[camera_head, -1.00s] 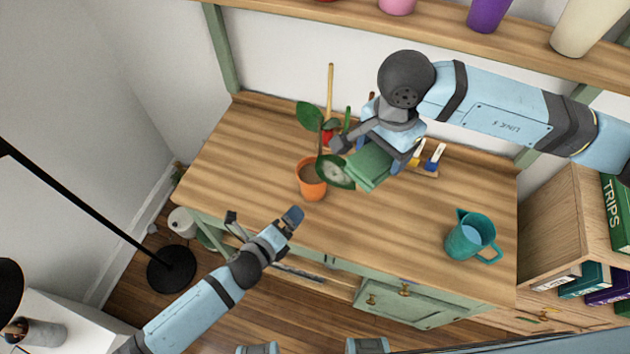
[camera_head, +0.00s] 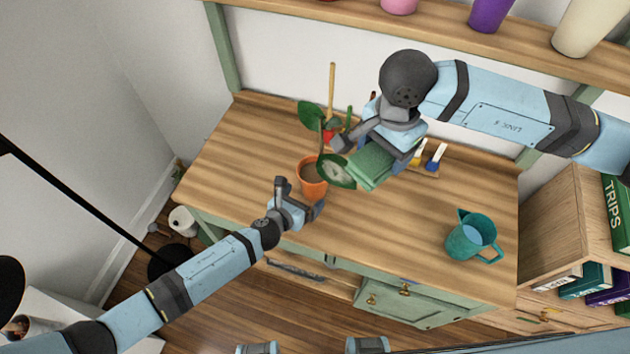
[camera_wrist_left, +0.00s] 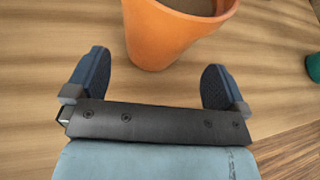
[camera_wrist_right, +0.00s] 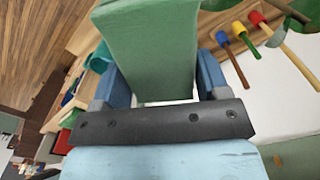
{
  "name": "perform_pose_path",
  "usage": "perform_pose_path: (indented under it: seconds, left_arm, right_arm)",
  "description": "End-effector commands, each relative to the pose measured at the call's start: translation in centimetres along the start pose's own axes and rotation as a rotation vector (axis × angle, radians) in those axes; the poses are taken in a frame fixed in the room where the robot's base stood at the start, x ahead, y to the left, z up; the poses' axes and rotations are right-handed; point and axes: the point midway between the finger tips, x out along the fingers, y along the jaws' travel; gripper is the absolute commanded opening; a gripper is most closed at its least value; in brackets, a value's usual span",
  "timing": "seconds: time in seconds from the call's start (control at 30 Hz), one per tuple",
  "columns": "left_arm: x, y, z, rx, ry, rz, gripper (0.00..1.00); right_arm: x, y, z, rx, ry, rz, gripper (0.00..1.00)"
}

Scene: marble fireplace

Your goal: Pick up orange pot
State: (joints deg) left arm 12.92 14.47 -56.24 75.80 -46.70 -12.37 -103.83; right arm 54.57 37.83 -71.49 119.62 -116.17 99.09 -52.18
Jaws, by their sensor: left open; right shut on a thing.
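The orange pot (camera_head: 312,180) stands on the wooden tabletop, with dark soil and a plant stem with large green leaves (camera_head: 309,115) rising from it. My left gripper (camera_head: 300,194) is open at the pot's near side. In the left wrist view the pot (camera_wrist_left: 165,35) lies just ahead, between the lines of the two spread fingertips (camera_wrist_left: 155,80), with a gap to each. The block (camera_wrist_right: 150,45) shows between the fingers in the right wrist view.
A teal jug (camera_head: 472,238) stands at the table's right. Small tools with coloured heads (camera_head: 432,158) are at the back behind my right gripper. A shelf (camera_head: 440,32) with pots runs above. The table between the block and the jug is clear.

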Motion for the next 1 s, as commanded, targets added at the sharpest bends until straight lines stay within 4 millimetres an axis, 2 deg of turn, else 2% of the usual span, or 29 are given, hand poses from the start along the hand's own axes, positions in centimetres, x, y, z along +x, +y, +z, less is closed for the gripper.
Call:
perform_pose_path:
  seconds: [0.2,0.3,0.6,0.87,1.0]
  left_arm:
    - [3.4,0.1,0.6,-0.004,-0.002,0.0,1.0]
    - [4.3,0.1,0.6,-0.004,-0.001,0.0,1.0]
    - [4.7,0.1,0.5,-0.002,0.0,0.0,1.0]
    - [4.7,0.1,0.5,-0.003,0.0,0.0,0.4]
    - [4.7,0.1,0.7,-0.003,-0.003,-0.001,0.39]
  right_arm:
    - [0.0,0.0,0.0,0.0,0.0,0.0,0.5]
    - [0.0,0.0,0.0,0.0,0.0,0.0,0.5]
    - [0.0,0.0,0.0,0.0,0.0,0.0,0.5]
    - [0.0,0.0,0.0,0.0,0.0,0.0,0.5]
    - [0.0,0.0,0.0,0.0,0.0,0.0,0.5]
